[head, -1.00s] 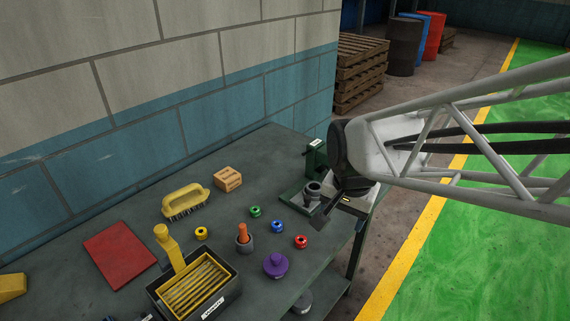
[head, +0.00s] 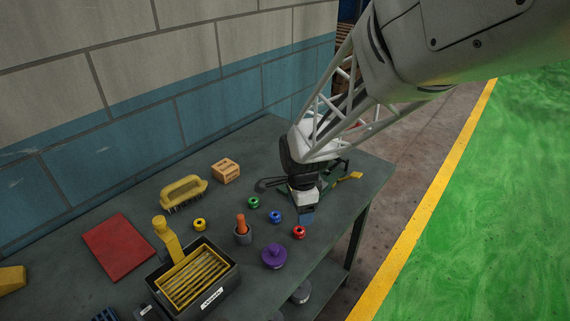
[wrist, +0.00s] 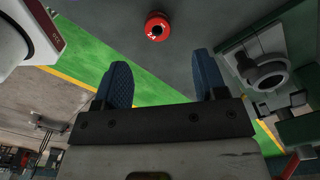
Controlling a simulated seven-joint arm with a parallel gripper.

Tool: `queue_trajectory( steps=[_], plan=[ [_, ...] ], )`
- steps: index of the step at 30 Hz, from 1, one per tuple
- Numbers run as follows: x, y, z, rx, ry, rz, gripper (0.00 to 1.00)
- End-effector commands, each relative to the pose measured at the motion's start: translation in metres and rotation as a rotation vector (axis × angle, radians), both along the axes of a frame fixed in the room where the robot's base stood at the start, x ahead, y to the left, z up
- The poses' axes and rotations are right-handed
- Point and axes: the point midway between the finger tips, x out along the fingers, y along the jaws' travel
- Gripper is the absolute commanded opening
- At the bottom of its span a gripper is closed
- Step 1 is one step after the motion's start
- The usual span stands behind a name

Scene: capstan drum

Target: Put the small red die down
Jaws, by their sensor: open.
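The small red die (head: 299,232) is a round red piece with a dark centre hole. It rests on the grey bench top near the front edge, apart from my gripper. In the wrist view the red die (wrist: 157,27) shows white marks on its side and lies beyond the fingertips, between their lines. My gripper (head: 307,218) is above the bench, just behind and right of the die. In the wrist view my gripper (wrist: 162,72) has its two blue pads spread wide with nothing between them.
A blue die (head: 275,217), a green die (head: 253,202) and a yellow die (head: 199,224) sit to the left. A purple knobbed piece (head: 274,257) stands near the front. A green fixture with a grey ring (wrist: 269,75) is close to the right finger.

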Motion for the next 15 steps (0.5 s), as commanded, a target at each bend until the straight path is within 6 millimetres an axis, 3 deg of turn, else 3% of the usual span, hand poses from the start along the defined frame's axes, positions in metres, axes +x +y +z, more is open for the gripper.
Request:
queue_trajectory(
  steps=[7, 15],
  plan=[
    [0.0, 0.0, -0.003, 0.0, 0.001, 0.001, 0.65],
    [0.0, 0.0, -0.022, 0.0, 0.001, 0.002, 0.65]
  ],
)
